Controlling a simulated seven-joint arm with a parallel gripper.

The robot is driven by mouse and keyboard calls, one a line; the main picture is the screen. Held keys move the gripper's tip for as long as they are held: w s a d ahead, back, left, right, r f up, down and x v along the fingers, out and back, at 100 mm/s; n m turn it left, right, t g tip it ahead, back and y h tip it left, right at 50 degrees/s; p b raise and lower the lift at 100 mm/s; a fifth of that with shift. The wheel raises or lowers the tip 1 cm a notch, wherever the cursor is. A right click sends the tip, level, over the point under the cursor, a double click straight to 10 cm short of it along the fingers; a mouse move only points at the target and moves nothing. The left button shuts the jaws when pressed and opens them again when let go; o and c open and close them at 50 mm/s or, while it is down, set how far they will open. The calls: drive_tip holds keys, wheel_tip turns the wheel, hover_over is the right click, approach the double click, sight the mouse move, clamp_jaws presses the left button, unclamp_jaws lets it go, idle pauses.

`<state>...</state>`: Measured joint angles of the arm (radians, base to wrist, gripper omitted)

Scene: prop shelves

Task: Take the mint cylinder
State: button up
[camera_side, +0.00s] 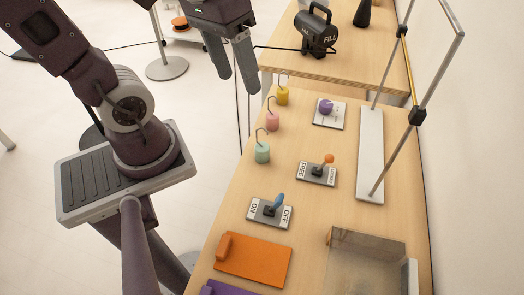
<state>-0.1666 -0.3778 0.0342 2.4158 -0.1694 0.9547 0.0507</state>
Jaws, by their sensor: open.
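Right of the cylinders are a purple knob (325,106), an orange-tipped lever switch (316,173) and a blue-tipped one (270,211). A metal frame (370,155) rises at the right. An orange board (253,262) and a clear box (365,268) lie nearer.

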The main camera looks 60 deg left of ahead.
drive_tip(key=w+a+f+n+g+h, duration=0.45)
drive_tip(key=w+f+n, duration=0.25)
drive_tip(key=f, duration=0.2)
drive_tip(key=n+t+h, duration=0.6)
drive_tip(key=n+h, duration=0.1)
drive_tip(key=n, duration=0.4)
approach(261, 151)
wheel_tip(261, 151, down, 4)
drive_tip(key=w, duration=0.2)
drive_tip(key=shift+g, duration=0.25)
drive_tip(key=x, duration=0.7)
drive_tip(key=shift+s+d+r, duration=0.1)
drive_tip(key=shift+d+r, duration=0.1)
drive_tip(key=shift+r, duration=0.1)
drive_tip(key=shift+d+f, duration=0.15)
drive_tip(key=shift+d, duration=0.1)
clamp_jaws()
